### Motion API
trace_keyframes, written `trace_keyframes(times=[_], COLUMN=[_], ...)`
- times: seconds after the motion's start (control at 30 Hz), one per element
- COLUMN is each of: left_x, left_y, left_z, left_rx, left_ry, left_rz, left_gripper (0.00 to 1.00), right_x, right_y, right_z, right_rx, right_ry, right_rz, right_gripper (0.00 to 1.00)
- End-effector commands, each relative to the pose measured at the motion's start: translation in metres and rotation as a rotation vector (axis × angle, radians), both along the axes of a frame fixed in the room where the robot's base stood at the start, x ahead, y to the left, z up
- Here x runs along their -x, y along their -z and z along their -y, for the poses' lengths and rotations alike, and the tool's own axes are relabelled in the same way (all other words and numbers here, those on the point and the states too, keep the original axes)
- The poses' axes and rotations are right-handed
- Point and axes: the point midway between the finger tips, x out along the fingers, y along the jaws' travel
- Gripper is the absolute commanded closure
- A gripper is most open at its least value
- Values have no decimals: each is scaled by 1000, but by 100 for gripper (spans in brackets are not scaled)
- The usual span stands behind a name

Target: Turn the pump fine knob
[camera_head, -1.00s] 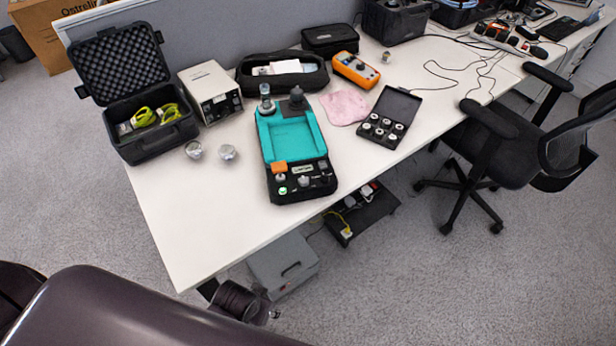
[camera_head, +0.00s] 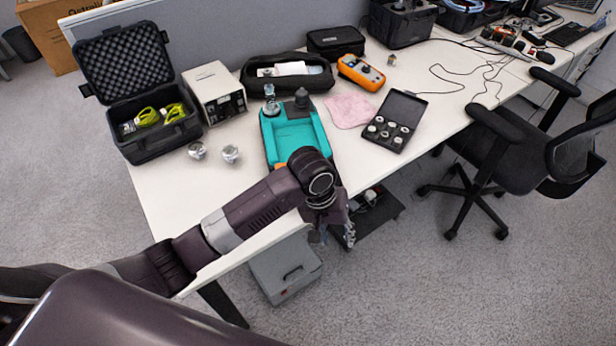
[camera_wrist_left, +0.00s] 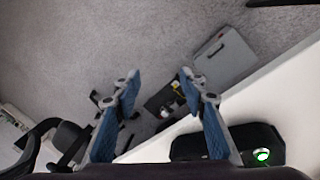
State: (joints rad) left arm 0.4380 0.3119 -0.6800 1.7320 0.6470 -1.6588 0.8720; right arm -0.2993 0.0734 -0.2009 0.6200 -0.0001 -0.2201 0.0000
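The pump (camera_head: 290,140) is a turquoise and black unit on the white table. My left arm covers its front control panel in the head view, so the knobs are hidden there. In the left wrist view the black panel (camera_wrist_left: 205,145) shows at the lower right, with a green-lit round part (camera_wrist_left: 262,154). I cannot tell which part is the fine knob. My left gripper (camera_head: 336,238) hangs just past the table's front edge, in front of the pump. In the left wrist view the gripper (camera_wrist_left: 160,88) is open and empty, its fingers apart and pointing toward the floor.
Two metal pieces (camera_head: 231,154) and a black foam case (camera_head: 150,105) lie left of the pump. A pink cloth (camera_head: 350,110) and an open box of weights (camera_head: 394,120) lie right. A grey box (camera_head: 285,268) stands below the table, an office chair (camera_head: 500,150) at right.

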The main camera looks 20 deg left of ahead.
Motion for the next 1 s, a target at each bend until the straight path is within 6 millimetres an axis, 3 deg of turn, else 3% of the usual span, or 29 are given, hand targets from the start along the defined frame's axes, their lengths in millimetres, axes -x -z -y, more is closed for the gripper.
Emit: trace_keyframes(times=[0.03,0.3,0.43,0.6,0.77,1.0], left_x=[-17,-87,-113,-131,-134,-133], left_y=[-7,-51,-78,-100,-99,-62], left_z=[-8,-60,-88,-108,-113,-112], left_rx=[-27,-139,-175,-192,-197,-197], left_ry=[-40,-355,-513,-642,-672,-669], left_rz=[-14,-107,-130,-144,-150,-150], left_gripper=[61,61,61,61,61,61], right_x=[0,0,0,0,0,0], right_y=[0,0,0,0,-1,-6], right_z=[2,7,7,7,7,7], right_rx=[2,8,9,8,8,8], right_ry=[-1,-2,-3,-2,-2,-1], right_rz=[0,0,0,0,0,0], right_gripper=[100,100,100,100,100,100])
